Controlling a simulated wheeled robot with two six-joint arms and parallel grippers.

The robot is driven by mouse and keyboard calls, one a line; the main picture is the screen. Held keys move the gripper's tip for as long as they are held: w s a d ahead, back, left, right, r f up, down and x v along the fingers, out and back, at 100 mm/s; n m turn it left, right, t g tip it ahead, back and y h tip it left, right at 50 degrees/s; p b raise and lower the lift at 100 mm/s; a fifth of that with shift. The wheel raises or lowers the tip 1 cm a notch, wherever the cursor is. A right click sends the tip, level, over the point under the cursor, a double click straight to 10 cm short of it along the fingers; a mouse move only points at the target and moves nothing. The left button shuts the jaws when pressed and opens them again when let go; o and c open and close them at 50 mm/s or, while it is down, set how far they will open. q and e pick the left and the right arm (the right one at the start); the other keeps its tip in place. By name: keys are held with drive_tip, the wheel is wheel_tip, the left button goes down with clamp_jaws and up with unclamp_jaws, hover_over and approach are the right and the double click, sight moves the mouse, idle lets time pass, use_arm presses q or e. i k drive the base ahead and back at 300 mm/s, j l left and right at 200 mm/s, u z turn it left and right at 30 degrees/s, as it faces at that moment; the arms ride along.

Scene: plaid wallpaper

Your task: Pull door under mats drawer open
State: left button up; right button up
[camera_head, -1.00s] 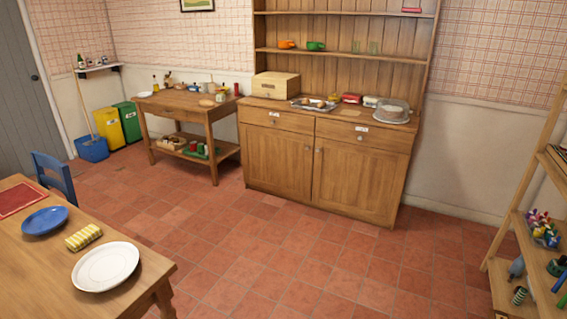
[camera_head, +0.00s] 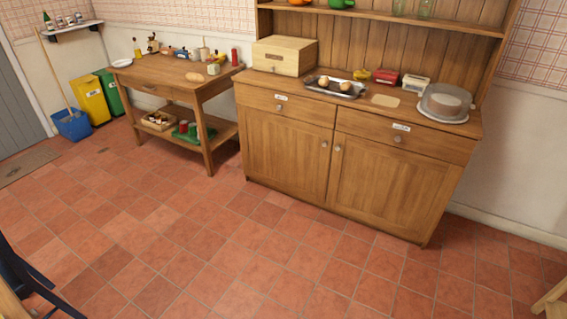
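A wooden cabinet stands against the back wall, with two drawers side by side and a door under each. The left door (camera_head: 286,155) and right door (camera_head: 382,184) are shut, with knobs close together at the middle. I cannot tell which drawer is the mats drawer. Neither of my grippers shows.
On the cabinet top are a wooden box (camera_head: 284,55), a metal tray (camera_head: 335,86) and a covered cake dish (camera_head: 445,102). A side table (camera_head: 174,87) stands left of the cabinet. The tiled floor (camera_head: 250,245) before the cabinet is clear. Dark chair parts (camera_head: 25,280) show at lower left.

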sight(294, 156)
drive_tip(key=i, duration=1.05)
drive_tip(key=l, duration=0.1)
